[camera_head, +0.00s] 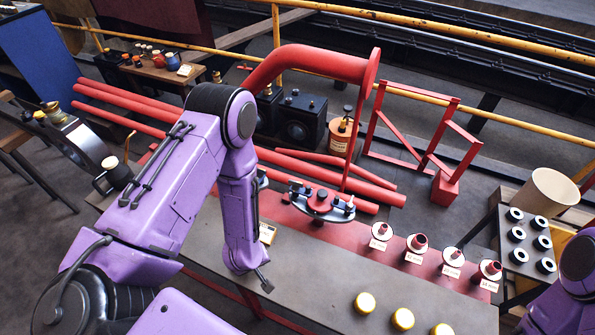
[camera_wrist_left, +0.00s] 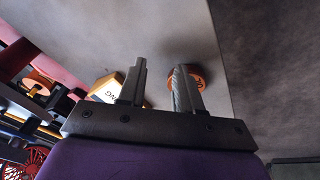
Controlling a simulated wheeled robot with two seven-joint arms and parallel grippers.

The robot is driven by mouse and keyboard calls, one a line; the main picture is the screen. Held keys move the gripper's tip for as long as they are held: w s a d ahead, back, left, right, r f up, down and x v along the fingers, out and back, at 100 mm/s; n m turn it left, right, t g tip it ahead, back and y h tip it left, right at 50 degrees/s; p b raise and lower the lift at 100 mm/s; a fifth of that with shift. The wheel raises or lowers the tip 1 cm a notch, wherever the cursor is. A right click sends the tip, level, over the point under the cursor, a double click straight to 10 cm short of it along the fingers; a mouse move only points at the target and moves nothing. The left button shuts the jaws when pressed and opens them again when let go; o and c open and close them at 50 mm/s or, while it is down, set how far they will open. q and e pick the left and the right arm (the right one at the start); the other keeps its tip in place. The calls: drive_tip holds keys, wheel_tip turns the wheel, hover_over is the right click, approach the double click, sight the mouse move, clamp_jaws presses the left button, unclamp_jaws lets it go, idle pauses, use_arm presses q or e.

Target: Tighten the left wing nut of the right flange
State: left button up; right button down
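The right flange (camera_head: 322,211) is a dark oval plate with a red centre on the red pipework, in the middle of the head view. Its left wing nut (camera_head: 297,189) is a small dark part at the plate's left end; another wing nut (camera_head: 349,204) sits at the right end. I cannot tell how tight either is. The left flange is mostly hidden behind my left arm. My left gripper (camera_head: 262,279) points down over the grey bench, left of and nearer than the right flange. In the left wrist view, its fingers (camera_wrist_left: 158,88) are apart, with nothing between them. My right gripper is out of view.
A small yellow-and-white box (camera_wrist_left: 106,87) and an orange round part (camera_wrist_left: 197,77) lie beyond the left fingers. Several yellow caps (camera_head: 403,319) and red-topped fittings (camera_head: 380,235) stand on the bench (camera_head: 320,275). A red curved pipe (camera_head: 310,62) rises behind.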

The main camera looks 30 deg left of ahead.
use_arm(q)
drive_tip(key=w+r+n, duration=0.1)
drive_tip(key=w, duration=0.3)
drive_tip(key=w+r+n+h, duration=0.1)
drive_tip(key=w, duration=0.2)
drive_tip(key=w+r+n+h, duration=0.1)
drive_tip(key=w, duration=0.3)
drive_tip(key=shift+w+d+n, duration=0.2)
drive_tip(key=shift+w+n, duration=0.1)
drive_tip(key=shift+n, duration=0.1)
drive_tip(key=w+r+n+h, duration=0.1)
drive_tip(key=w+r+n, duration=0.1)
drive_tip(key=w+r, duration=0.25)
drive_tip(key=n+g+h+p, duration=0.1)
drive_tip(key=n+g+h, duration=0.1)
drive_tip(key=n+h, duration=0.1)
approach(294, 181)
drive_tip(key=p+x, duration=0.1)
drive_tip(key=x, duration=0.7)
drive_tip(key=shift+w+d+f, duration=0.1)
drive_tip(key=shift+d+f, duration=0.15)
drive_tip(key=shift+d, duration=0.1)
clamp_jaws()
